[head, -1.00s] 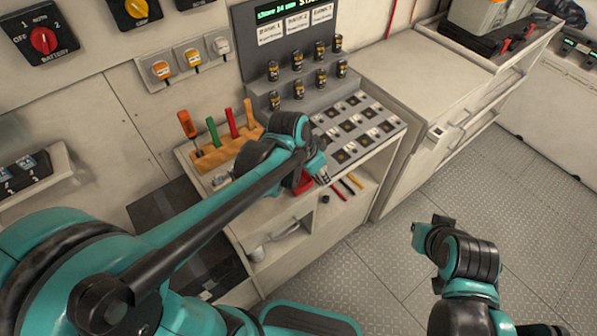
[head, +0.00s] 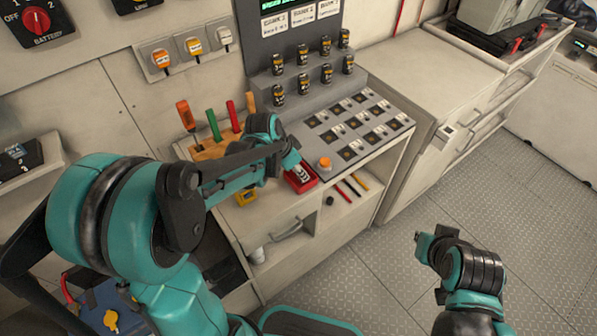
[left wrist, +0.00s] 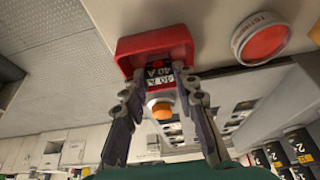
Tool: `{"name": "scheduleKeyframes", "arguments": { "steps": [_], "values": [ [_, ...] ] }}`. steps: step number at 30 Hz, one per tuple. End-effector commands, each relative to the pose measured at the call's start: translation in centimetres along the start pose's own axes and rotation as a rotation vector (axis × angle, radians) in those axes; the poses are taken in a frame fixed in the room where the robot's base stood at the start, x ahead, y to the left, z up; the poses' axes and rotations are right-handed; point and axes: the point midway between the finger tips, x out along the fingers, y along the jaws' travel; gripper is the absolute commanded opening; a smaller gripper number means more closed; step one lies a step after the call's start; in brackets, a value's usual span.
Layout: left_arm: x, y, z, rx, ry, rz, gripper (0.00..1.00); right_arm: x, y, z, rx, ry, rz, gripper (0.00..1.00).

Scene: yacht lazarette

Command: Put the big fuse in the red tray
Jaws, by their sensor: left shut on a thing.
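The red tray (head: 311,184) sits on the left bench top beside the grey sloped panel; in the left wrist view its red wall (left wrist: 165,42) is at the top. The big fuse (left wrist: 157,73), with a "40 A" label, is between the fingertips of my left gripper (left wrist: 162,82), which is shut on it. In the wrist view the fuse overlaps the tray opening; I cannot tell if it touches the bottom. In the head view my left gripper (head: 292,163) is at the tray. My right gripper (head: 424,238) is over the floor, away from the bench, its jaws unclear.
An orange button (head: 324,163) stands close to the tray on the grey panel (head: 352,128). Black batteries (head: 303,55) stand on steps behind. Screwdrivers (head: 213,125) stand in a wooden rack. A round red lid (left wrist: 262,38) is near the tray. Pens lie on the shelf below.

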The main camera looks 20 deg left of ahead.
Motion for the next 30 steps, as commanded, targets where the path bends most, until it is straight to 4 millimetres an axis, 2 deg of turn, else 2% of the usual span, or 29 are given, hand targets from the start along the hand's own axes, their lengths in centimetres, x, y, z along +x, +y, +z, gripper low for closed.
{"name": "scheduleKeyframes", "arguments": {
  "steps": [6, 7, 8, 17, 20, 30],
  "values": [
    [0.3, 0.0, 0.1, 0.000, 0.000, 0.000, 0.13, 0.2, 0.0, 0.1, 0.000, 0.000, 0.000, 0.00],
    [0.2, 0.0, 0.1, 0.000, 0.000, 0.000, 0.34, 0.2, 0.0, 0.1, 0.000, 0.000, 0.000, 0.00],
    [0.2, 0.0, 0.1, 0.000, 0.000, 0.000, 0.37, 0.1, 0.0, 0.1, 0.000, 0.000, 0.000, 0.00],
    [0.0, 0.0, 0.0, 0.000, 0.000, 0.000, 0.37, 0.0, 0.0, 0.0, 0.000, 0.000, 0.000, 0.00],
    [-0.9, 0.0, -0.1, -0.001, 0.000, 0.000, 0.37, -0.5, 0.0, -0.3, 0.000, 0.000, 0.000, 0.00],
    [-6.6, 0.0, -0.1, -0.001, -0.001, 0.000, 0.37, -2.5, 0.0, -1.8, 0.000, 0.000, 0.000, 0.00]
  ]
}}
